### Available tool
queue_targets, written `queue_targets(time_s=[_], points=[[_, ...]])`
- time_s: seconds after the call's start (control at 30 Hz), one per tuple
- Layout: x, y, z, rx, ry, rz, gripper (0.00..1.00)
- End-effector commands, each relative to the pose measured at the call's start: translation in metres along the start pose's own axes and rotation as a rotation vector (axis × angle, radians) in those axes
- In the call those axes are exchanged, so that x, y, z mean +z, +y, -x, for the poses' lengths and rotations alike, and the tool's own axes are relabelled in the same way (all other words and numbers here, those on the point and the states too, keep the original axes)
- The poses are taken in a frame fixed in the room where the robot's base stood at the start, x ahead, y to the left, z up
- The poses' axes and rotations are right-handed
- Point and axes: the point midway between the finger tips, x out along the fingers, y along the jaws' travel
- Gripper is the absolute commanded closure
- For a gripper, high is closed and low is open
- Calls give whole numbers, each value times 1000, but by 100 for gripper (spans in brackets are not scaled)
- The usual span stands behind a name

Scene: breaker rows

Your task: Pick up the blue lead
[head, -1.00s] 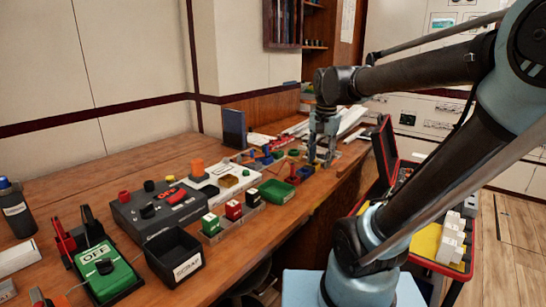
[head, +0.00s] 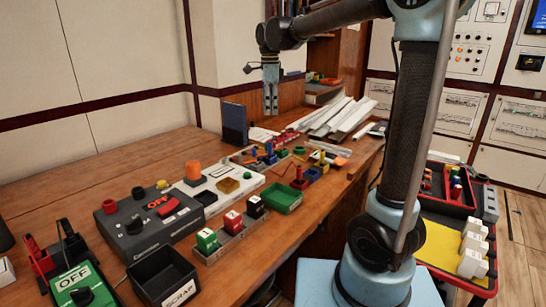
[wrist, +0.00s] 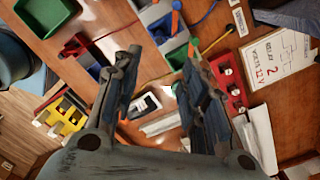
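A thin blue cord (wrist: 208,14), which looks like the blue lead, curves across the top of the wrist view beside a grey divided holder (wrist: 148,16). In the head view a small blue piece (head: 270,149) stands among coloured parts in the middle of the bench; I cannot tell if it is the same lead. My gripper (head: 270,112) hangs above the bench, fingers down. In the wrist view its two fingers (wrist: 158,68) are spread apart with nothing between them. The cord lies beyond the fingertips, not touching them.
A green tray (head: 281,198), a black scrap bin (head: 163,279) and a grey control box (head: 150,220) crowd the bench. A dark blue upright block (head: 234,124) stands near the wall. White strips (head: 340,117) lie at the far end. A red case (head: 455,205) is right of the bench.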

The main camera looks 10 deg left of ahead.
Motion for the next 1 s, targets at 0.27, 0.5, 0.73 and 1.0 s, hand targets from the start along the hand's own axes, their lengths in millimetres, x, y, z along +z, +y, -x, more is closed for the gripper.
queue_targets(time_s=[0.27, 0.5, 0.73, 1.0], points=[[9, 0, -31, 1, 1, -1, 60], [11, 0, -73, 1, 0, 3, 60], [11, 0, -108, 1, 0, 4, 60], [11, 1, -124, 1, 0, 4, 60]])
